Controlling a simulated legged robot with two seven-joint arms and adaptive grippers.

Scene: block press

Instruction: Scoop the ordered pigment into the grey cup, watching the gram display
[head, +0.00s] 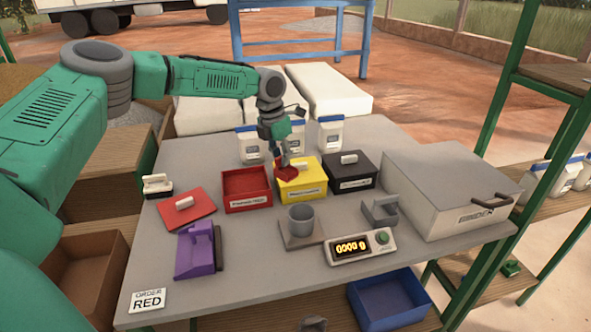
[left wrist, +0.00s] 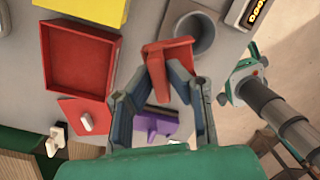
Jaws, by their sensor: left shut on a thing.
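My left gripper (head: 284,160) is shut on a red scoop (head: 286,173); in the head view the scoop shows in front of the yellow box. In the left wrist view the scoop (left wrist: 167,62) is between the fingers, beside the grey cup (left wrist: 196,37) in the picture. I cannot tell whether it holds pigment. The grey cup (head: 301,219) stands upright on a flat plate (head: 313,237). The red box (head: 246,204) is open, its red lid (head: 187,209) on the table. The gram display (head: 351,248) reads 0000 g. My right gripper (left wrist: 242,80) shows partly; its jaws are unclear.
A sign (head: 147,300) reads ORDER RED. The yellow box (head: 301,195) and black box (head: 350,184) are lidded. A purple object (head: 196,252), a grey holder (head: 379,212) and a large grey bin (head: 440,195) stand around the cup. A blue tray (head: 387,310) sits below the front edge.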

